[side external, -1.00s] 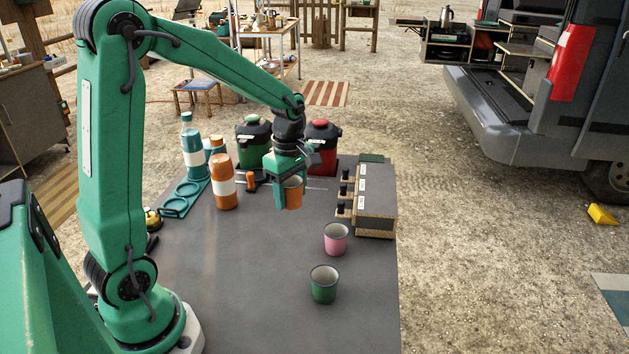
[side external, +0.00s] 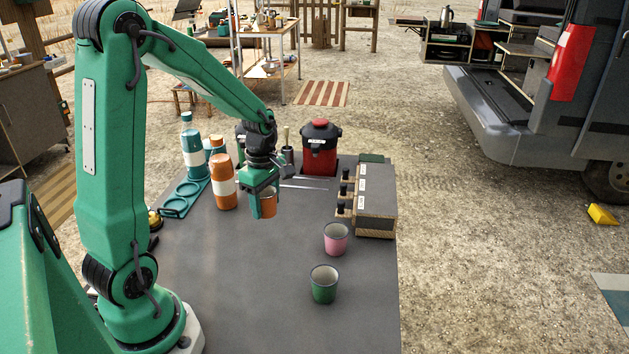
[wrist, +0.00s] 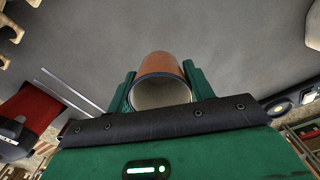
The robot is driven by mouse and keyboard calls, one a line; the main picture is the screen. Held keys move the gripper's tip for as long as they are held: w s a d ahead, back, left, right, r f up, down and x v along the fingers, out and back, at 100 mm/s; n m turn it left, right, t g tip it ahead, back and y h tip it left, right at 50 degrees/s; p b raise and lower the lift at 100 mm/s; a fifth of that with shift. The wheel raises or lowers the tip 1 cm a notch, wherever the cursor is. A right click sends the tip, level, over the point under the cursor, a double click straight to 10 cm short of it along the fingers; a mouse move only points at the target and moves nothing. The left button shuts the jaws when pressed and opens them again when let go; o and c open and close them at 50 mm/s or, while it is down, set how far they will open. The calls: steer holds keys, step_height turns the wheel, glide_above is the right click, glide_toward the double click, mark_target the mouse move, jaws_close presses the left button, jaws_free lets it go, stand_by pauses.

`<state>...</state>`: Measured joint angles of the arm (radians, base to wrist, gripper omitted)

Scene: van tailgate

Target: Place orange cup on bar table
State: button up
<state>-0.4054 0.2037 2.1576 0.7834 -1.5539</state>
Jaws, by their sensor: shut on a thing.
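The orange cup (side external: 268,204) is between the fingers of my gripper (side external: 263,202), upright, over the grey bar table (side external: 240,290). In the wrist view the cup (wrist: 161,75) sits between the two green fingers of the gripper (wrist: 162,90), its pale inside facing the camera. The gripper is shut on it. I cannot tell for sure whether the cup's base touches the table. Part of the cup is hidden behind a finger in the side view.
A pink cup (side external: 336,239) and a green cup (side external: 324,284) stand on the right of the table. An orange bottle (side external: 222,183) and a teal bottle rack (side external: 183,199) are at the left. A red jug (side external: 320,150) and a grey box (side external: 375,199) are at the back and right. The table's middle is clear.

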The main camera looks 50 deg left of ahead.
glide_above(255, 225)
step_height(255, 225, down, 4)
steer(key=shift+f, duration=2.15)
steer(key=shift+f, duration=0.15)
steer(key=o, duration=1)
step_height(255, 225, up, 12)
steer(key=shift+r, duration=0.2)
